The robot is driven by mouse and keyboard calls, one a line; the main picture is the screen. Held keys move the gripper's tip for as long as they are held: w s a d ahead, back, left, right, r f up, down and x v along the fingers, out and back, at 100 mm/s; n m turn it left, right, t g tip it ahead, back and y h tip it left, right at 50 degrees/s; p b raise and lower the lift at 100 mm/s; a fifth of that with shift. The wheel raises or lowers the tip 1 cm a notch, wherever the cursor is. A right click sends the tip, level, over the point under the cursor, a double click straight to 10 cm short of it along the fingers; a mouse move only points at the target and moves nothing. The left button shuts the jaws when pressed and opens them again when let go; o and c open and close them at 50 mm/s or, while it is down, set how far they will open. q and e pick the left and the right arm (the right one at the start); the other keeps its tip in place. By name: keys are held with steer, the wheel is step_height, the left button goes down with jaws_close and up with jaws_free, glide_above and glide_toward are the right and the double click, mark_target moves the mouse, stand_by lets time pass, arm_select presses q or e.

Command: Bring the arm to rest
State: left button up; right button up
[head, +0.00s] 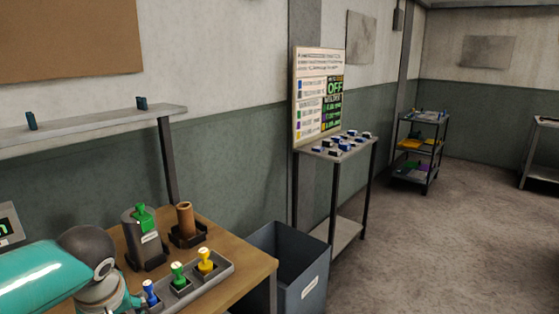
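My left arm, with a teal link and a dark grey round joint, reaches in at the lower left, over the near left part of the wooden bench (245,262). Its pale lower joint runs down to the bottom edge of the picture, beside the blue-handled die (150,291). I cannot make out the fingers of my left gripper. My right arm and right gripper are not in view. A grey tray (226,269) on the bench holds the blue die, a green-handled die (179,273) and a yellow-handled die (206,259).
A dark grey machine with a green top (142,219) and a brown cylinder in a dark holder (186,219) stand behind the tray. A grey bin (312,284) is right of the bench. A small stand (362,157) carries several blocks. Open floor (450,240) lies to the right.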

arm_select(q)
steer(key=s+d+f+g+h+p, duration=0.1)
steer(key=s+f+g, duration=0.2)
steer(key=f, duration=0.7)
steer(key=s+d+f+g, duration=0.1)
steer(key=s+f+g, duration=0.15)
steer(key=f, duration=0.75)
steer(key=s+d+f+m+h+p, duration=0.1)
steer(key=s+d+f+m+h, duration=0.35)
steer(key=s+d+f, duration=1.2)
steer(key=w+a+f+t+h, duration=0.1)
steer(key=w+a+f+t, duration=0.1)
steer(key=w, duration=0.4)
steer(key=shift+w+a+m+t, duration=0.15)
steer(key=shift+a+m+t, duration=0.05)
steer(key=shift+m+t, duration=0.15)
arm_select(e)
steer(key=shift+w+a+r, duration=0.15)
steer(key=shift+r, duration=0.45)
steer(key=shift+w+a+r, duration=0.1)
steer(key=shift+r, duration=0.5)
